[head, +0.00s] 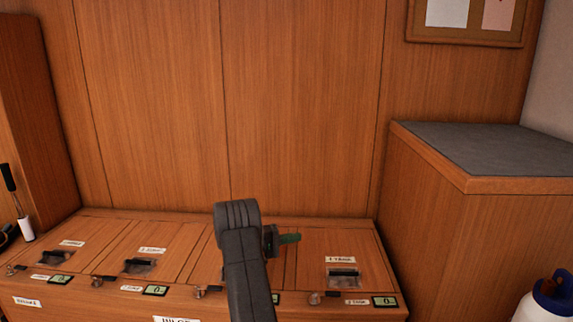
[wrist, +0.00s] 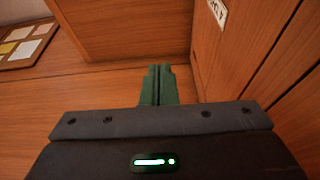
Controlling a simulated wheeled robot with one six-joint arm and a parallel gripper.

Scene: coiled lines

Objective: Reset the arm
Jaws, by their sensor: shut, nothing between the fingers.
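My gripper (head: 290,238) is in the head view at the end of my dark grey arm, above the wooden bench top with its row of hatches. Its green fingers point to the right. In the wrist view the two green fingers (wrist: 158,84) lie side by side, shut, with nothing between them. My arm hides part of one hatch and its front label in the head view.
The bench (head: 205,238) has several hatches with black handles, labels and small displays. A higher wooden block with a grey top (head: 490,145) stands at right. A white and blue bottle (head: 545,300) is at lower right. A wooden panel wall rises behind.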

